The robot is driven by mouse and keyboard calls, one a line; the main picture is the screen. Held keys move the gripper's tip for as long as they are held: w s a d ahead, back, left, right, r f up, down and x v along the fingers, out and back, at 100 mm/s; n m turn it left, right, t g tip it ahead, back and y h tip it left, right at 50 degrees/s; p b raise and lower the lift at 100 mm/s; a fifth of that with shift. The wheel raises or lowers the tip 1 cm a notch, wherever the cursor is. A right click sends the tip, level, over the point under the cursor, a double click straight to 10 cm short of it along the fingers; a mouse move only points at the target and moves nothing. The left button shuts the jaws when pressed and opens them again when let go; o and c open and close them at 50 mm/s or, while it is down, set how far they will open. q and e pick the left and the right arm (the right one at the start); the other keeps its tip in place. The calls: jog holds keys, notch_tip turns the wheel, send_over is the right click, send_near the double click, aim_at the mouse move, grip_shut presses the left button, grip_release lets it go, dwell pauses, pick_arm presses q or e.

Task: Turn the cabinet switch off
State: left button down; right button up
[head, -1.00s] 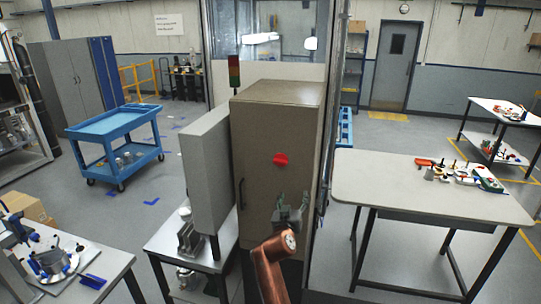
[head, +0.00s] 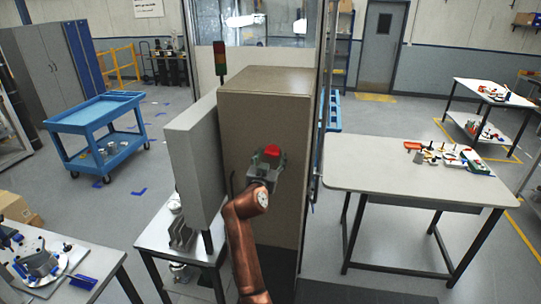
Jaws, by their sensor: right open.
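A tall brown-grey cabinet (head: 240,120) stands in the middle of the head view. Its red switch (head: 272,150) is on the front face, and the lower part is hidden by my gripper. My right gripper (head: 269,155), on a copper-coloured arm, is open at the switch, with a finger on either side of the red part. I cannot tell whether the fingers touch it. The switch's exact handle angle is too small to tell. My left gripper is out of view.
A grey box-like panel (head: 190,150) stands close at the cabinet's left, above a small side table (head: 150,240). A table with tools (head: 370,170) stands to the right. A blue cart (head: 75,122) stands at the left. Open floor lies between them.

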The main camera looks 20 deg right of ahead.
jog(key=shift+w+f, duration=0.1)
jog(key=shift+w, duration=0.1)
jog(key=shift+s, duration=0.1)
jog(key=c, duration=0.4)
jog(key=shift+c, duration=0.9)
jog(key=c, duration=0.3)
jog(key=shift+c, duration=1.4)
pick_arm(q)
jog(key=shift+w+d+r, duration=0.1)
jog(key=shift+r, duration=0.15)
pick_arm(e)
jog(key=shift+n, duration=0.8)
jog(key=o, duration=1.2)
jog(key=shift+c, duration=0.2)
